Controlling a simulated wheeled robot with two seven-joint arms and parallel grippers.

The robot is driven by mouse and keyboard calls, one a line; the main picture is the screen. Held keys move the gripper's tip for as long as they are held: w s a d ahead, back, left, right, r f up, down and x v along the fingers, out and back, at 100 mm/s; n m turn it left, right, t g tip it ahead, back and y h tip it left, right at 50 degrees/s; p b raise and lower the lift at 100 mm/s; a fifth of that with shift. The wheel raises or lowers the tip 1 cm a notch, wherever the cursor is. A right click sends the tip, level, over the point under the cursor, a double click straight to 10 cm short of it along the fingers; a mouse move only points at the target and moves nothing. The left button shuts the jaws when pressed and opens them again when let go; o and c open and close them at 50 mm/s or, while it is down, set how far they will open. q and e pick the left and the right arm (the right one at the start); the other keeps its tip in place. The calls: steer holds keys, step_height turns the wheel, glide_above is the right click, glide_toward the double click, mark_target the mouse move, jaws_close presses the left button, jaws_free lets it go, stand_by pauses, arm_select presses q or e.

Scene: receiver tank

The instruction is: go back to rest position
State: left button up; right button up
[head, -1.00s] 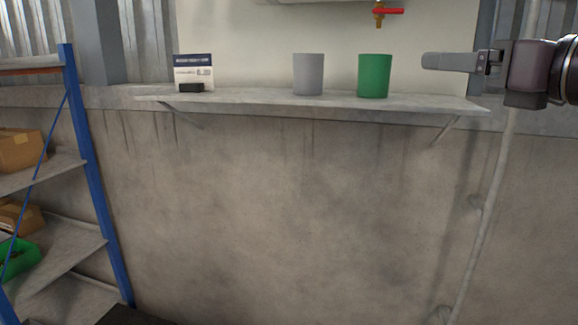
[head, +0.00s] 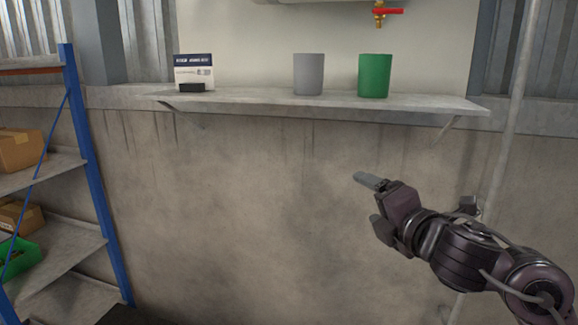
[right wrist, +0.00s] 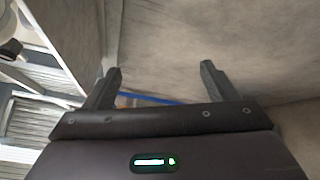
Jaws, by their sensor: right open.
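My right gripper (head: 366,205) is below the wall shelf, in front of the concrete wall, pointing left. In the right wrist view its two fingers (right wrist: 160,72) stand apart with nothing between them. A grey cup (head: 308,75) and a green cup (head: 375,76) stand upright on the shelf (head: 260,98), side by side and clear of the gripper. My left gripper is not in view.
A red-handled tap (head: 380,14) is above the green cup. A small sign (head: 194,70) stands at the shelf's left end. A blue-posted rack (head: 92,180) with boxes is at the left. A vertical pipe (head: 510,130) runs at the right.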

steer(key=s+d+f+m+g+h, duration=0.15)
steer(key=s+f+m, duration=0.25)
steer(key=f+m, duration=0.45)
steer(key=s+f+m+g+h, duration=0.3)
steer(key=f+m, duration=0.2)
steer(key=f, duration=0.7)
steer(key=s+d+f+m+g, duration=0.3)
steer(key=s+f+m+g, duration=0.65)
steer(key=s+f, duration=0.9)
steer(key=s+f+m, duration=0.1)
steer(key=s+f, duration=0.2)
steer(key=f, duration=2.4)
steer(key=s+d+f, duration=0.1)
steer(key=s+f, duration=0.8)
steer(key=s, duration=0.1)
steer(key=s+d+f+g+h, duration=0.1)
steer(key=s+d+f, duration=0.1)
steer(key=s+f, duration=0.7)
steer(key=shift+s+d+f, duration=0.15)
steer(key=shift+s+d, duration=0.1)
steer(key=shift+s, duration=0.2)
